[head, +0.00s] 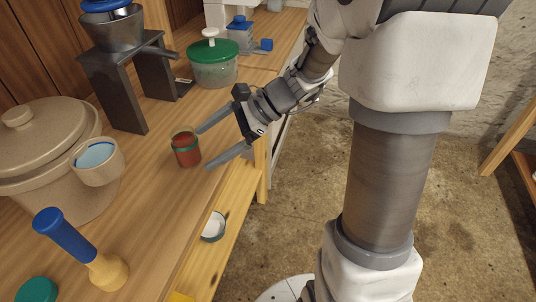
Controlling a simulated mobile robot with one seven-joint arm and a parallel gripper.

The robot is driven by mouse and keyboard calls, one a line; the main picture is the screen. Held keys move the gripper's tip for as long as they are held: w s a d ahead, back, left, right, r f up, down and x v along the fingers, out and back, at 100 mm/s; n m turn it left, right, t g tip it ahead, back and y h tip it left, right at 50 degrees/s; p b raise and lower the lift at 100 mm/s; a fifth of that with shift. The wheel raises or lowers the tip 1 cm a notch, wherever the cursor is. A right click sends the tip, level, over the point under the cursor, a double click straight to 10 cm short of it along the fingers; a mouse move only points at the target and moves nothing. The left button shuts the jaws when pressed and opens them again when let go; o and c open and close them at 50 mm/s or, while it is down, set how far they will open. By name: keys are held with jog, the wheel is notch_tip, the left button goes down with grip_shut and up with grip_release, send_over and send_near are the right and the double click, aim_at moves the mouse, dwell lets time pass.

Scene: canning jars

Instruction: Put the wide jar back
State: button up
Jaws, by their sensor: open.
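A small jar (186,150) with dark red contents and a green band stands upright on the wooden counter, near its front edge. I cannot tell if it is the wide jar. My gripper (222,146) is open, its two grey fingers pointing left toward the jar. The upper fingertip is close to the jar's right side and the lower one is a little below and right of it. Whether a finger touches the jar is unclear. The gripper looks empty.
A beige lidded crock (40,150) with a cup (97,160) stands at left. A blue-handled tool (75,245) is at front left. A metal mill (115,70) and a green-lidded container (212,65) stand behind. A small white bowl (213,226) sits below the counter edge. Bare counter lies around the jar.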

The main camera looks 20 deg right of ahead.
jog(key=s+d+r+n+t+h, duration=0.1)
jog(key=s+d+r+n+h, duration=0.2)
jog(key=s+n, duration=0.5)
jog(key=s+d+r+n+t+h, duration=0.2)
jog(key=s+d+r+n+h, duration=0.2)
jog(key=s+n+h, duration=0.3)
jog(key=shift+s+d+r+n+h, duration=0.15)
jog(key=shift+s+r+n+h, duration=0.25)
jog(key=shift+n, duration=0.5)
